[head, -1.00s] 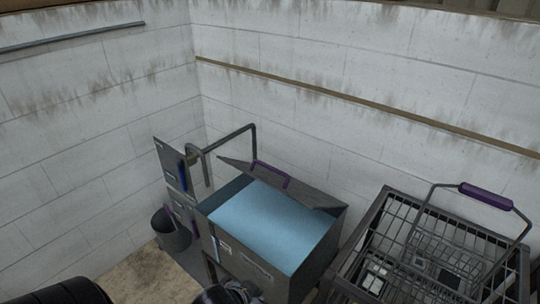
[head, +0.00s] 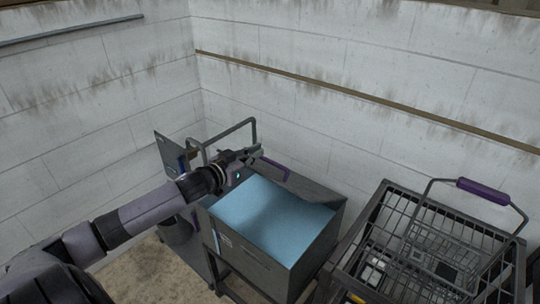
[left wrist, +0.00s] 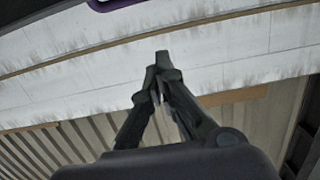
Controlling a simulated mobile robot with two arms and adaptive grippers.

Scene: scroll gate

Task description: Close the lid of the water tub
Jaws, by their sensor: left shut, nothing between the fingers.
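The water tub (head: 262,256) is a dark grey box on legs, full of light blue water (head: 270,215). Its grey lid (head: 318,190) stands open along the back edge, with a purple handle (head: 274,168) on it. My left gripper (head: 256,153) is at the back left of the tub, close to the left end of the handle; I cannot tell whether they touch. Its fingers (left wrist: 163,75) are together and empty in the left wrist view. A purple bar (left wrist: 110,4), likely the handle, shows at the top edge there. My right gripper is not in view.
A wire cart (head: 440,245) with a purple-gripped handle stands close on the right. A grey pipe (head: 232,129) and an upright panel (head: 171,155) are behind and left of the tub. A grey bin (head: 176,232) stands at left, partly behind my arm. White block walls enclose the corner.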

